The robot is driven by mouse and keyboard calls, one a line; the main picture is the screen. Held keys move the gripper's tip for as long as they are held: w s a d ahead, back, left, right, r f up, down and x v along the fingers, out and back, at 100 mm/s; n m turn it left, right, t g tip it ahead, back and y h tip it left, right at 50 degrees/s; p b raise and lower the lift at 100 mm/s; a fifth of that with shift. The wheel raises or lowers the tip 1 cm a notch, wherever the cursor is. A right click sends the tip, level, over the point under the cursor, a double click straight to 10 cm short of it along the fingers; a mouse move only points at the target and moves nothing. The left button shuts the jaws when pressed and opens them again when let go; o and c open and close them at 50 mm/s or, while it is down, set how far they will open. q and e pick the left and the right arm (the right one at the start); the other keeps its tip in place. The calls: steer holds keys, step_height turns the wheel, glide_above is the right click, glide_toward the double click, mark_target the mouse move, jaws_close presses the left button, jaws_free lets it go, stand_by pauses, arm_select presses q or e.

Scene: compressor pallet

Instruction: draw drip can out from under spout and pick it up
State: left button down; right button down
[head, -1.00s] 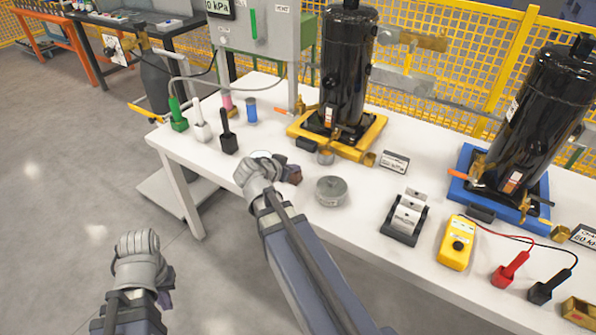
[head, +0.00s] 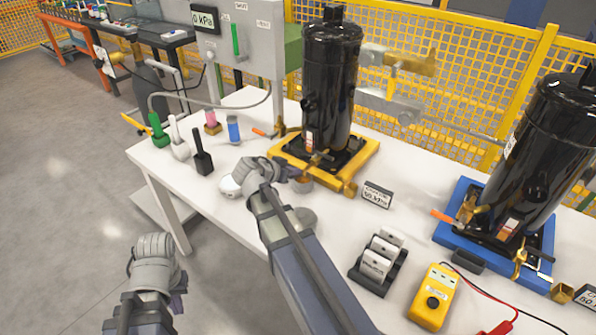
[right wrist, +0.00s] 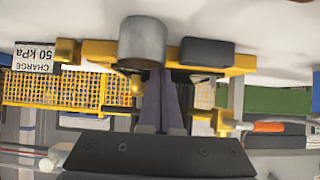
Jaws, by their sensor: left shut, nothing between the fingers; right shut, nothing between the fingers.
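The drip can, a small grey metal cylinder (head: 303,184), stands on the white table at the front edge of the yellow compressor base (head: 352,180). It shows larger in the upside-down right wrist view (right wrist: 142,42). A brass spout (head: 318,158) is close by it on the base; whether it is directly over the can is hard to tell. My right gripper (head: 292,170) is shut and empty, its fingertips close to the can's left side; contact cannot be judged. Its purple fingers (right wrist: 162,105) show below the can in the wrist view. My left gripper (head: 178,285) is shut and empty, off the table at lower left.
A black compressor (head: 330,85) stands on the yellow base. A charge sign (head: 377,194), black rack (head: 378,264) and yellow meter (head: 433,298) stand to the right. Bottles stand at the left.

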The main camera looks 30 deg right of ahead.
steer(key=shift+s+a+f, duration=0.1)
steer(key=shift+a+f, duration=0.1)
steer(key=shift+f, duration=0.05)
steer(key=s+a, duration=0.1)
steer(key=a, duration=0.3)
steer(key=s+a, duration=0.1)
steer(key=a, duration=0.1)
steer(key=shift+s, duration=0.3)
